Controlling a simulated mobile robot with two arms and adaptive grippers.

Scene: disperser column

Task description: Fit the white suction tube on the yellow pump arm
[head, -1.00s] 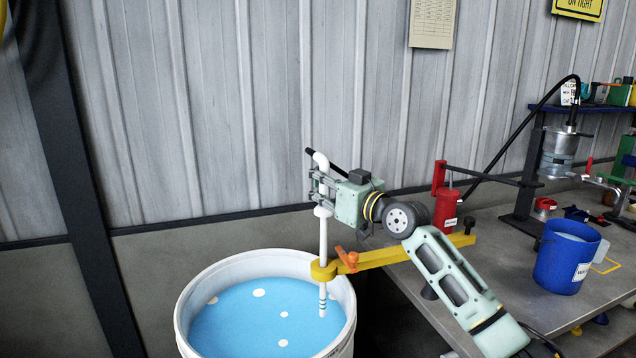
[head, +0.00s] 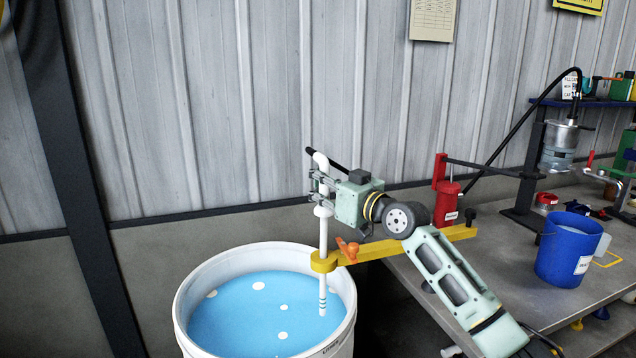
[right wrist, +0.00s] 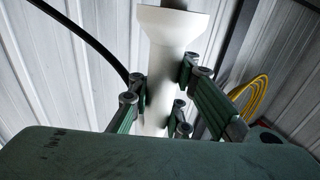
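The white suction tube (head: 323,232) stands upright, with a bent top and a collar partway down. It passes through the ring at the left end of the yellow pump arm (head: 400,250). Its collar is a short gap above that ring, and its lower end is over or in the blue liquid; I cannot tell which. An orange clamp handle (head: 347,248) sits beside the ring. My right gripper (head: 320,185) is shut on the tube above the collar. In the right wrist view the fingers (right wrist: 160,100) press both sides of the tube (right wrist: 172,45). My left gripper is out of view.
A white drum (head: 190,330) of blue liquid stands below the ring. The bench (head: 500,270) at right holds a red pump cylinder (head: 447,205) and a blue bucket (head: 565,255). A ribbed metal wall (head: 230,100) is behind. Free room lies left of the tube.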

